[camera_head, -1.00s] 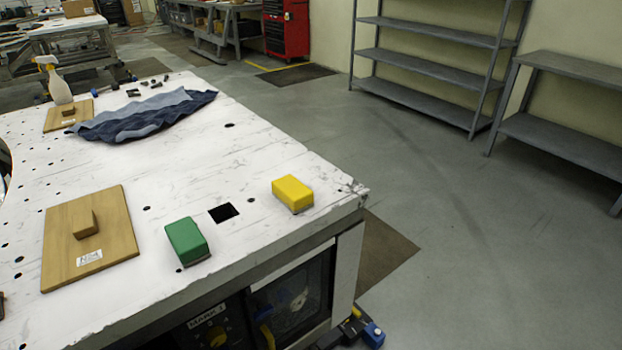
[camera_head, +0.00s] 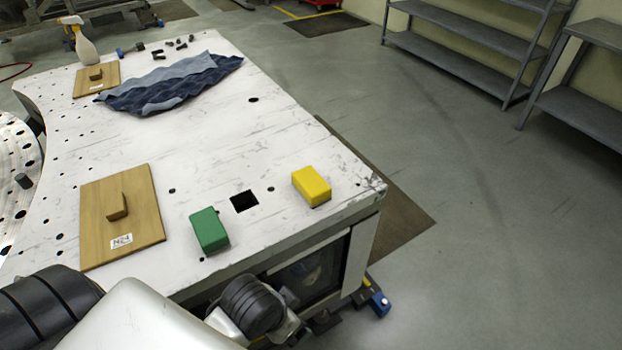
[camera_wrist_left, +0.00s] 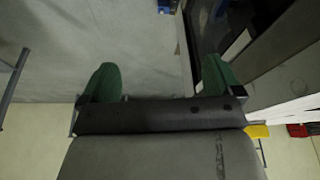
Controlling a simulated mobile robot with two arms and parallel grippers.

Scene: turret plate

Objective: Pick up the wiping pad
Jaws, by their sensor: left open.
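Two small blocks lie on the white table top (camera_head: 280,130) near its front right corner. One is green (camera_head: 209,230) and one is yellow (camera_head: 311,186); the frames do not show which is the wiping pad. In the left wrist view, my left gripper (camera_wrist_left: 159,82) is open, with green fingertips apart and nothing between them. The floor shows beyond the fingers, and a small yellow shape (camera_wrist_left: 256,131) lies behind the right finger. My left arm crosses the bottom of the head view, in front of the table's front edge. My right gripper is not in view.
A square hole (camera_head: 244,201) lies between the blocks. A wooden board (camera_head: 146,213) with a handle and label lies left of the green block. A blue cloth (camera_head: 165,85), spray bottle (camera_head: 83,45) and second board (camera_head: 88,88) are farther back. Open floor lies right.

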